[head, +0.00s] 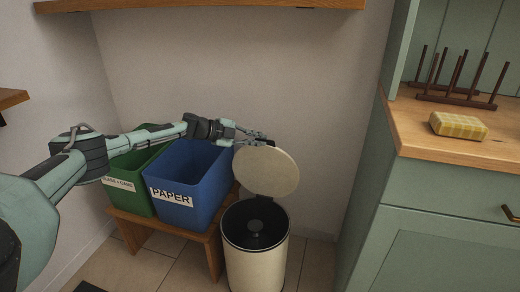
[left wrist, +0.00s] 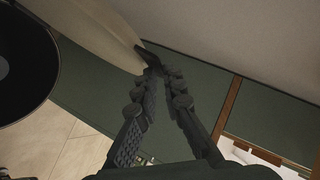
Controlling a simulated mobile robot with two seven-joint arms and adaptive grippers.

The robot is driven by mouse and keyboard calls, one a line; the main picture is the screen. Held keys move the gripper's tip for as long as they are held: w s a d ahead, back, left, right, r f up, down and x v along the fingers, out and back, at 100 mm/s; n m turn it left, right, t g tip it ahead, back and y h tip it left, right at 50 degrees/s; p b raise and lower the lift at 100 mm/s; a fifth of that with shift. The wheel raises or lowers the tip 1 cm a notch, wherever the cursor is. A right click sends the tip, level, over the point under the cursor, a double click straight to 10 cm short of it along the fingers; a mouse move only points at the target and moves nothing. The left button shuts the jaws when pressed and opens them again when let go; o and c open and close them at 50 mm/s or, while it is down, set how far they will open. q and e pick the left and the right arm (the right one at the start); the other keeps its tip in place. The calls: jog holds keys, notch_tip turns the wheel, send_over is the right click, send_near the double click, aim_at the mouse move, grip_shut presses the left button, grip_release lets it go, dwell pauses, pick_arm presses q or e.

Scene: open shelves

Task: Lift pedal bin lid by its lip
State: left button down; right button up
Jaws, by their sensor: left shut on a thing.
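The cream pedal bin (head: 254,262) stands on the floor, its dark inside showing. Its round cream lid (head: 266,172) is raised, tilted up and well clear of the rim. My left gripper (head: 268,141) is at the lid's upper edge, shut on the lip. In the left wrist view the fingertips (left wrist: 150,62) meet at the edge of the pale lid (left wrist: 105,32); the exact contact is dark and hard to make out. The bin's dark opening (left wrist: 22,65) shows at the left of that view. My right gripper is not in view.
A blue PAPER bin (head: 190,180) and a green bin (head: 140,170) stand on a low wooden bench (head: 213,240) left of the pedal bin. A green cabinet (head: 440,220) stands to the right, with a yellow sponge (head: 458,125) and a wooden rack (head: 457,100) on top.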

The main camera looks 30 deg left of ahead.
pick_arm(q)
jog(key=shift+w+a+f+n+g, duration=0.15)
jog(key=shift+w+g, duration=0.15)
jog(key=shift+w, duration=0.3)
jog(key=shift+w+a+r+n+g, duration=0.15)
jog(key=shift+w+g, duration=0.15)
jog(key=shift+w, duration=0.3)
jog(key=shift+f, duration=0.1)
jog(key=c, duration=1.7)
grip_release()
jog(key=shift+c, duration=0.2)
jog(key=shift+s+a, duration=0.15)
jog(key=shift+a, duration=0.1)
jog(key=v, duration=1.1)
jog(key=shift+s, duration=0.2)
